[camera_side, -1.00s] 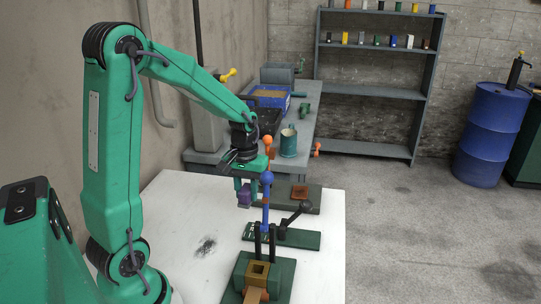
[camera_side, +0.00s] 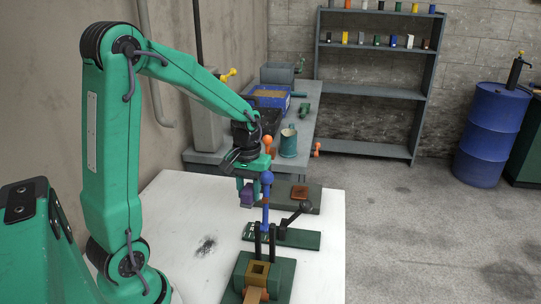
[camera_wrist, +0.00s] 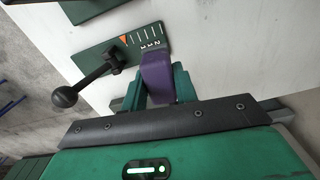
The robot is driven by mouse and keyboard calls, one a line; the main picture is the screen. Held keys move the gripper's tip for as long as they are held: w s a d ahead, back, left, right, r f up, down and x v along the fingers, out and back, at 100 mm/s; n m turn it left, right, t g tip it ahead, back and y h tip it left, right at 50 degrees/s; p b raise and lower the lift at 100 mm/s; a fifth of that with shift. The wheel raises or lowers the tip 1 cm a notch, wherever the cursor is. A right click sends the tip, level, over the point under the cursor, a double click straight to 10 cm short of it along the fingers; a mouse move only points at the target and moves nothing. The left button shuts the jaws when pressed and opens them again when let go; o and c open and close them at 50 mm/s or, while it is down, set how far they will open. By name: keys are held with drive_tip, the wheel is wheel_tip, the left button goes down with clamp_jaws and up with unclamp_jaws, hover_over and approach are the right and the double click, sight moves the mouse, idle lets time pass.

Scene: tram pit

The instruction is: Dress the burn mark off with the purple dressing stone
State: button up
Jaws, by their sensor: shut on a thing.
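The purple dressing stone (camera_side: 246,196) is held in my gripper (camera_side: 247,188) above the white table; it also shows in the wrist view (camera_wrist: 157,75), between the green fingers. My gripper is shut on the stone, which hangs clear of the tabletop. The burn mark (camera_side: 206,246) is a dark sooty smudge on the white table, nearer the camera and to the left of the stone. It does not show in the wrist view.
A green plate with a black ball-ended lever (camera_side: 295,214) stands right of my gripper. A blue-knobbed upright lever (camera_side: 266,180) is close by. A green fixture with a square socket (camera_side: 258,280) sits at the front. The white tabletop (camera_side: 180,210) is clear around the mark.

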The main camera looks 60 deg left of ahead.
sight(301, 186)
drive_tip(key=w+a+r, duration=0.1)
drive_tip(key=w, duration=1.7)
drive_tip(key=shift+f, duration=3.45)
drive_tip(key=shift+w+a+f, duration=0.35)
drive_tip(key=shift+f, duration=0.3)
drive_tip(key=shift+c, duration=0.4)
drive_tip(key=shift+w+a, duration=2.1)
drive_tip(key=shift+s+d, duration=2.55)
wheel_tip(301, 186, up, 8)
drive_tip(key=shift+r, duration=0.15)
drive_tip(key=shift+a, duration=0.1)
